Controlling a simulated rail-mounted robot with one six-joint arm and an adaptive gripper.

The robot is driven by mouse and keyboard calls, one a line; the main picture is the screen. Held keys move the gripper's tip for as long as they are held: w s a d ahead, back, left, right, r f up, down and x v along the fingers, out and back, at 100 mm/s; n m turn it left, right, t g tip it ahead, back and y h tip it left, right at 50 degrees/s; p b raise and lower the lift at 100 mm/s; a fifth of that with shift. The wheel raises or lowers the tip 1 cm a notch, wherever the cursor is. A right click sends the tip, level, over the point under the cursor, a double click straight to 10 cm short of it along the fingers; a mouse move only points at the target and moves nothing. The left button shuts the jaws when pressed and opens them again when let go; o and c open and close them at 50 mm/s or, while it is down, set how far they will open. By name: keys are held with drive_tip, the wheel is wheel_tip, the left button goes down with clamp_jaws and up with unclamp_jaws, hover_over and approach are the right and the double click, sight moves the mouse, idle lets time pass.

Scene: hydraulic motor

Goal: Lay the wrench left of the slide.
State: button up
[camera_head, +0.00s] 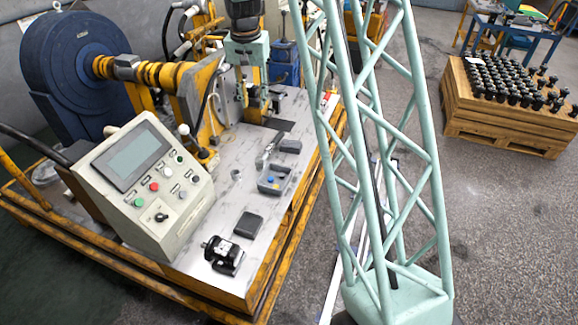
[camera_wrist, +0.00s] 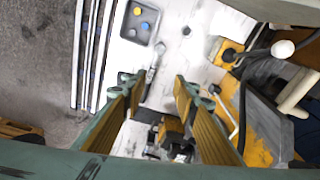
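The silver wrench (camera_wrist: 153,66) lies on the pale marbled tabletop. It also shows small in the head view (camera_head: 264,158), just beyond the grey tray. In the wrist view, my gripper (camera_wrist: 157,82) is open. Its yellow-brown fingers stand apart on either side of the wrench, above the table, with nothing held. The wrench's lower end in that view reaches toward a dark block (camera_wrist: 147,115). I cannot tell which part is the slide.
A grey tray (camera_head: 261,187) with blue and yellow pieces is near the wrench. A control panel (camera_head: 150,180) and a white-knobbed lever (camera_wrist: 283,48) border the work area.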

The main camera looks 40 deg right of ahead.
drive_tip(key=s+a+r+n, duration=0.1)
drive_tip(key=s+a+r, duration=0.4)
drive_tip(key=s+r, duration=0.25)
drive_tip(key=s+a+r+n+t, duration=0.1)
drive_tip(key=s+a+r+n, duration=0.1)
drive_tip(key=s+a+r, duration=0.45)
drive_tip(key=s+a+r+n, duration=0.1)
drive_tip(key=s+a+r, duration=0.3)
drive_tip(key=s+r, duration=0.5)
drive_tip(key=s+a+n, duration=0.2)
drive_tip(key=s+a, duration=0.2)
drive_tip(key=s, duration=1.1)
drive_tip(key=s+a+f+n+t+y, duration=0.1)
drive_tip(key=s+a, duration=0.3)
drive_tip(key=s, duration=1.2)
drive_tip(key=shift+f+n, duration=0.3)
drive_tip(key=shift+n, duration=0.6)
drive_tip(key=shift+s, duration=0.1)
